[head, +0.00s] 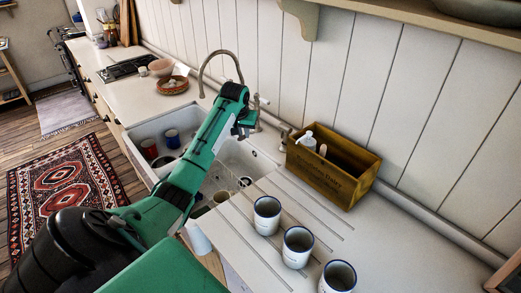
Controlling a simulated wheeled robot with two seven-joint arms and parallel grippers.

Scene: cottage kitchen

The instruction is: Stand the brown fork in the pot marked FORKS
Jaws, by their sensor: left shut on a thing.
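My left gripper (243,129) is over the right basin of the sink, left of the wooden box. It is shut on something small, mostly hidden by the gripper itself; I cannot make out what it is. I cannot pick out the brown fork anywhere. Three white pots with dark blue rims stand upright in a slanting row on the counter: the far pot (267,217), the middle pot (297,247) and the near pot (338,277). Their markings are too small to read, so I cannot tell which is FORKS. My right gripper is not in view.
A wooden box (331,175) holding a white bottle (308,140) stands against the wall. The double sink (148,128) holds a red cup (149,149) and a blue cup (172,138). A curved tap (216,54) rises behind it. Counter right of the box is clear.

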